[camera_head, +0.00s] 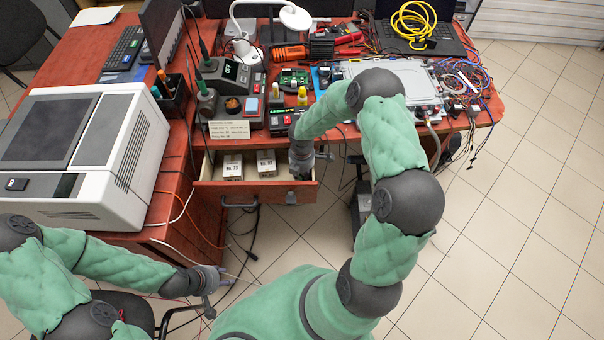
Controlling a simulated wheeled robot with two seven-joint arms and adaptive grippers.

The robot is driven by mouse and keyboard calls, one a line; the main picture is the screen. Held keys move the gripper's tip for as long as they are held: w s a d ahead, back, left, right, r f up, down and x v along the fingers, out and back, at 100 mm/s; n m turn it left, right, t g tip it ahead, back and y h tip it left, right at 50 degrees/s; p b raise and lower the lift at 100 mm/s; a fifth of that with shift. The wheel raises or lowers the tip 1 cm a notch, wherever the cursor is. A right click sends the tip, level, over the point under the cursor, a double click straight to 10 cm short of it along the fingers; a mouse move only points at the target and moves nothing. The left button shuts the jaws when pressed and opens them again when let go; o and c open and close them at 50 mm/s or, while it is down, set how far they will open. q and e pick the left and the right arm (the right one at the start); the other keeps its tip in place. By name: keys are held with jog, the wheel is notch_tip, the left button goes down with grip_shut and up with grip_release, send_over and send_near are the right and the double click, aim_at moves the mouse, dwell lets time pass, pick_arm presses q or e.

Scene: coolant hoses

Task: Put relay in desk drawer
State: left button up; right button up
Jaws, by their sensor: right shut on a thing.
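The desk drawer (215,186) is pulled open below the desk's front edge. Two small white labelled boxes, one on the left (232,167) and one on the right (266,163), sit inside it. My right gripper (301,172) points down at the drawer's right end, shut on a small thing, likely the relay. Gripper and arm hide most of that thing, and I cannot tell whether it touches the drawer floor. My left gripper (212,284) is low at the left, in front of the desk and apart from the drawer; its finger opening is unclear.
A large white machine (85,155) fills the left of the desk. A soldering station (232,80), tools, a circuit board (294,78) and tangled wires (463,82) crowd the desktop behind the drawer. Cables hang near the drawer. Tiled floor (500,220) at right is clear.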

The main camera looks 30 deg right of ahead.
jog(key=o, duration=0.7)
jog(key=shift+f, duration=0.15)
notch_tip(320, 180, up, 12)
jog(key=p, duration=0.5)
jog(key=shift+r, duration=0.2)
